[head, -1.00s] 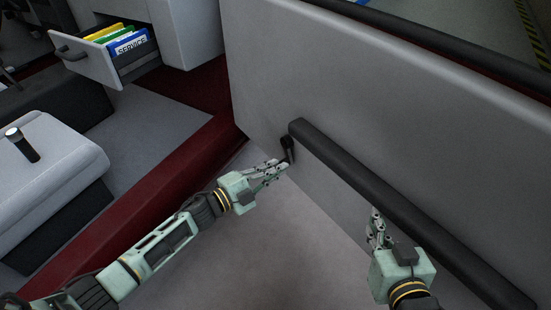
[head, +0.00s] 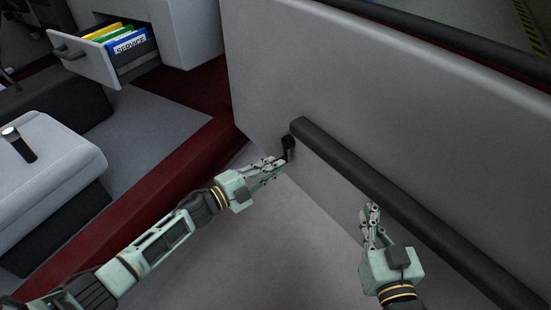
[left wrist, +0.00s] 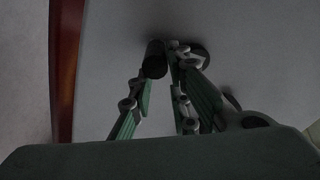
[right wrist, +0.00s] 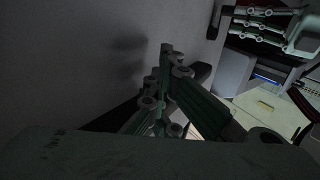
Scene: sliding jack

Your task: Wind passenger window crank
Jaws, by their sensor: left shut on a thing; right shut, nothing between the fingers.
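The dark window crank (head: 289,145) sits on the grey door panel (head: 390,120), by the left end of a long black armrest bar (head: 400,205). My left gripper (head: 284,161) is shut at the crank, with its fingertips on the crank's knob. In the left wrist view the black knob (left wrist: 155,59) is at the fingertips, and the round crank base (left wrist: 201,55) shows behind the fingers. My right gripper (head: 371,208) is shut and empty, below the armrest and close to the door panel. It also shows in the right wrist view (right wrist: 166,50).
An open drawer (head: 92,68) with coloured folders stands at the upper left. A grey seat-like block (head: 60,165) with a dark cylinder (head: 19,145) on it is at the left. A dark red sill (head: 150,195) runs beneath the door. The floor between my arms is clear.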

